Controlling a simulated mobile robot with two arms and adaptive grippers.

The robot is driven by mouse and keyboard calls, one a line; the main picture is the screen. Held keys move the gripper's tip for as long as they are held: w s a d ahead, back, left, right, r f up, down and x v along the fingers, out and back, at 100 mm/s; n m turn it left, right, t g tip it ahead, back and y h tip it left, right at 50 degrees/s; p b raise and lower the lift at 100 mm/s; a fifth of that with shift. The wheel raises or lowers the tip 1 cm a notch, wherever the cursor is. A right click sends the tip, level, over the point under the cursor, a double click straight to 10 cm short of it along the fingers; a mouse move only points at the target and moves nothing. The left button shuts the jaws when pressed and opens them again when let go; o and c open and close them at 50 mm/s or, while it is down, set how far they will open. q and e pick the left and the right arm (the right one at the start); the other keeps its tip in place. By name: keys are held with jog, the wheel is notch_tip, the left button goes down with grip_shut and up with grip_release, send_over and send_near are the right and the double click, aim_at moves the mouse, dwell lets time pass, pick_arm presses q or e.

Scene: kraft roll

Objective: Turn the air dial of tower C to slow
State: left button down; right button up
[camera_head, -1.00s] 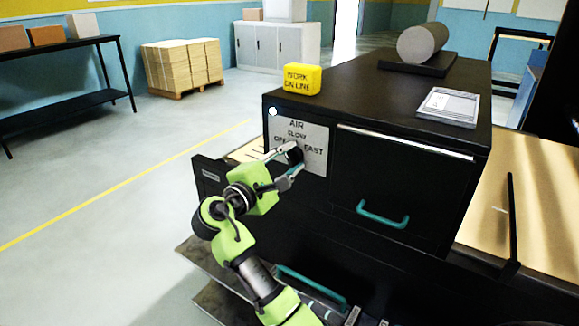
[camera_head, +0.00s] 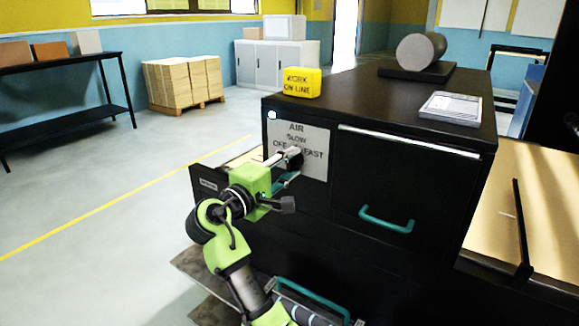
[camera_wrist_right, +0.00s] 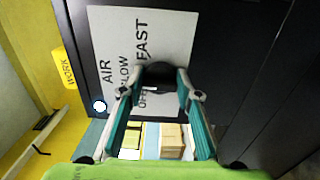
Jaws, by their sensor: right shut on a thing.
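The air dial (camera_head: 296,159) is a dark round knob on a white panel (camera_head: 316,141) marked AIR, SLOW, OFF and FAST, on the front of a black cabinet (camera_head: 375,110). In the right wrist view the dial (camera_wrist_right: 159,75) sits between the fingertips, and the panel (camera_wrist_right: 125,25) appears sideways. My right gripper (camera_head: 288,163) is shut on the dial; it also shows in the wrist view (camera_wrist_right: 160,84). The fingers partly cover SLOW and OFF. I cannot read where the dial points, and no tower letter is legible. My left gripper is not in view.
A yellow WORK ON LINE block (camera_head: 302,82), a grey roll (camera_head: 421,49) on a dark base and a printed sheet (camera_head: 450,108) rest on the cabinet top. A teal handle (camera_head: 386,221) sticks out right of the panel.

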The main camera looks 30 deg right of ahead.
jog(key=o, duration=1.1)
jog(key=v, duration=0.7)
jog(key=shift+s+a, duration=0.15)
jog(key=shift+a, duration=0.1)
